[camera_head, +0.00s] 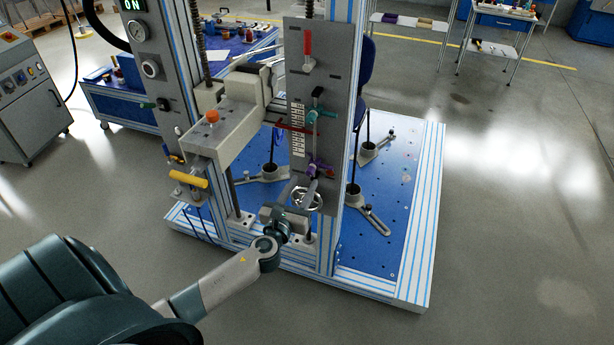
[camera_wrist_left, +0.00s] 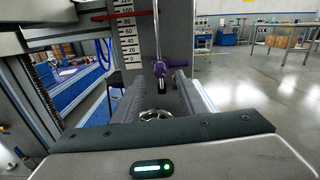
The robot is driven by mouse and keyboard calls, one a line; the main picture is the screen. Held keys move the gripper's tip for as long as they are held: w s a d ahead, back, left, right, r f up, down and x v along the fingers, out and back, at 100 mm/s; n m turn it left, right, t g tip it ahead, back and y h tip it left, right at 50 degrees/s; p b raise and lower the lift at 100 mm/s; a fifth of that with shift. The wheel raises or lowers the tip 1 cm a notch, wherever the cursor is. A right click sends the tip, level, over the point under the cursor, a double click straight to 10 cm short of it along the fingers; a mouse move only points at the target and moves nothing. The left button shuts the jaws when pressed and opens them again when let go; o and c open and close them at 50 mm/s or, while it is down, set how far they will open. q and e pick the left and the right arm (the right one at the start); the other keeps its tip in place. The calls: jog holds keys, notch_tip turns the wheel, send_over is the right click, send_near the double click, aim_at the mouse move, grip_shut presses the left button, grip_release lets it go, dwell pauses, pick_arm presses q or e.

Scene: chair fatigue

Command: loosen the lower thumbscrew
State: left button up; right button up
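The lower thumbscrew is purple (camera_head: 317,168) and sits low on the grey upright plate (camera_head: 308,75), beside a vertical rod. A teal thumbscrew (camera_head: 318,114) sits higher on the same plate. My left gripper (camera_head: 303,183) reaches up to the plate just below the purple thumbscrew. In the left wrist view its two fingers (camera_wrist_left: 155,84) stand apart, with the purple thumbscrew (camera_wrist_left: 154,72) between or just beyond the tips. I cannot tell whether they touch it. My right gripper is not in view.
A handwheel (camera_head: 307,198) is close behind the left gripper. A scale strip (camera_head: 298,130) and a red pointer (camera_head: 296,128) are on the plate above. An orange-knobbed block (camera_head: 222,135) juts out at left. Open floor lies right of the blue base (camera_head: 385,245).

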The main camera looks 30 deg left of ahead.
aim_at(309, 175)
pick_arm(q)
jog(key=shift+x, duration=2)
grip_shut()
